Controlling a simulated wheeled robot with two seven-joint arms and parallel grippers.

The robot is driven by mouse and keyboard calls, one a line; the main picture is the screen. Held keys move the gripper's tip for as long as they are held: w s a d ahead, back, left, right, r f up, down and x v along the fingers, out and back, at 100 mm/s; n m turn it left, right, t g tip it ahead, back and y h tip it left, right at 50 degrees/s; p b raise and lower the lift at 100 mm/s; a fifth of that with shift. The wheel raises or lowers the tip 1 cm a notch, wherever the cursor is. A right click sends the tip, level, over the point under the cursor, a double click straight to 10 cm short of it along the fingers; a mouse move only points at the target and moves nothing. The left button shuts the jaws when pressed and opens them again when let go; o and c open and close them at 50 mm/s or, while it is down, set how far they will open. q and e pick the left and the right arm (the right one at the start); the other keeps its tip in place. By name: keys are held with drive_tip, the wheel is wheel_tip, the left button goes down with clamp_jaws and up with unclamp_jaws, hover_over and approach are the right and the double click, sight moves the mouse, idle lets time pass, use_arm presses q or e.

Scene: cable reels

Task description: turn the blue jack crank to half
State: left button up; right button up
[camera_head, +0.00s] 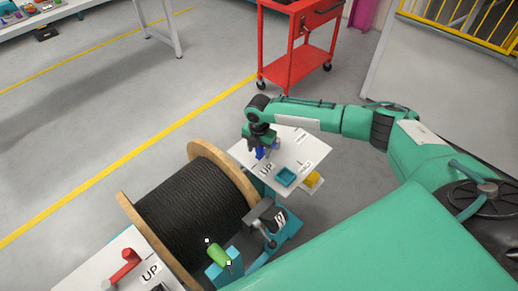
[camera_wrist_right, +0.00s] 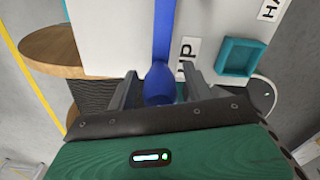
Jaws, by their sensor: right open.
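The blue jack crank (camera_head: 260,154) is on a white panel on the far side of the cable reel, mostly hidden by my gripper in the head view. In the right wrist view the blue crank (camera_wrist_right: 162,84) has a straight arm and a rounded knob. My right gripper (camera_head: 262,142) is over the crank. In the wrist view the right gripper's fingers (camera_wrist_right: 160,78) are open, one on each side of the knob, with visible gaps. An "UP" label (camera_head: 267,169) lies beside the crank. My left gripper is in neither view.
A wooden reel of black cable (camera_head: 192,205) stands beside the panel. A teal square holder (camera_head: 286,176) is on the panel. A red crank (camera_head: 124,265) sits on another white panel at lower left. A green handle (camera_head: 218,255) is near the reel. A red cart (camera_head: 296,66) stands behind.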

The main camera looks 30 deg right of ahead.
clamp_jaws()
drive_tip(key=shift+s, duration=0.1)
